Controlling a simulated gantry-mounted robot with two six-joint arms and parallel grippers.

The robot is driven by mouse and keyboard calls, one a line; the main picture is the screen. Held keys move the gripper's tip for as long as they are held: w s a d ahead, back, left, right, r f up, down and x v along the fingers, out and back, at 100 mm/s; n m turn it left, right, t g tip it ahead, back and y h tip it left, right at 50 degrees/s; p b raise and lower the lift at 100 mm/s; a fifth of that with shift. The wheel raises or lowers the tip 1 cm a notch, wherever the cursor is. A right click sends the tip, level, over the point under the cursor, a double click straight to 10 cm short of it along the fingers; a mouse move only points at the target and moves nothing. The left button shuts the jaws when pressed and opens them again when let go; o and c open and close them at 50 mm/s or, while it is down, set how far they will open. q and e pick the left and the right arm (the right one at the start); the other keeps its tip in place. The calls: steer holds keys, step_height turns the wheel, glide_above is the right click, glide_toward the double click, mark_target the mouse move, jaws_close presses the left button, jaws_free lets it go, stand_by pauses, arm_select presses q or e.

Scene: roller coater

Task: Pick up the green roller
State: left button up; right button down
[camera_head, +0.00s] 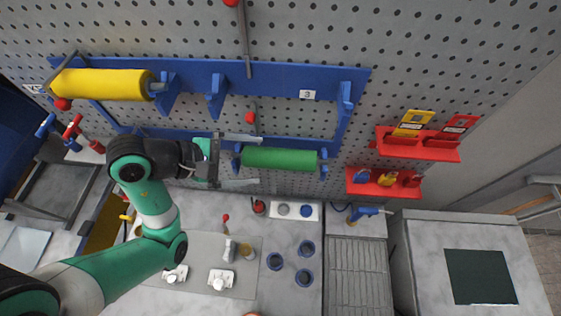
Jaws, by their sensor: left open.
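The green roller (280,158) lies level in blue holders on the lower bar of a blue rack (300,76) fixed to the pegboard. My left gripper (240,160) is at the left end of the green roller, with its two fingers apart, one above and one below the roller's level. Its fingers look open and empty; I cannot tell from this view how far in front of the roller they are. My right gripper is not in view.
A yellow roller (104,84) hangs on the upper bar at the left. Red shelves (418,150) with small tools are at the right. Below, the workbench (270,225) carries small cups and bottles. A metal grate (352,270) lies right of them.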

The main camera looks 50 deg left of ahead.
mark_target(280, 159)
arm_select(q)
steer(key=x, duration=0.3)
steer(key=shift+w+d+f, duration=0.15)
steer(key=shift+w+f, duration=0.05)
steer(key=shift+a+x, duration=0.2)
steer(key=shift+x, duration=1.3)
steer(key=shift+a+x, duration=0.2)
steer(key=shift+x, duration=1.35)
steer(key=shift+f, duration=0.1)
steer(key=shift+c, duration=0.3)
steer(key=c, duration=1.2)
